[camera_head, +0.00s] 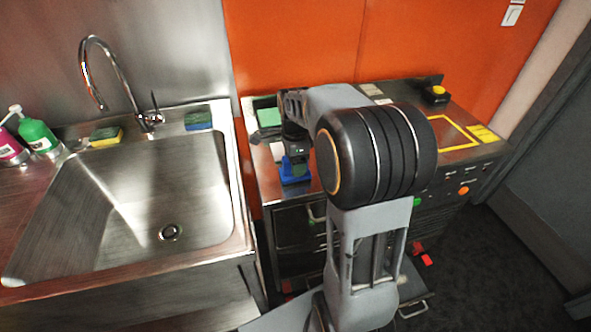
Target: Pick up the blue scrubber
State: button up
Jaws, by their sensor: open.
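A blue item (295,179), which looks like a blue scrubber, is on the steel counter just left of my arm. My gripper (289,158) points down right at it, partly covering it. The gripper is open; its fingers are small and dark here, so I cannot tell whether they touch the blue item or sit around it. A blue sponge with a green edge (198,121) lies apart from the gripper on the back right corner of the sink rim.
A steel sink (130,225) with a curved tap (116,68) is at left. A yellow-green sponge (106,137), a green bottle (38,135) and a pink bottle (10,148) stand along its back. A green block (268,117) lies behind the gripper. An orange wall (290,45) closes the back.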

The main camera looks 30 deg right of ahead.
jog(key=shift+f, duration=0.35)
jog(key=c, duration=1.1)
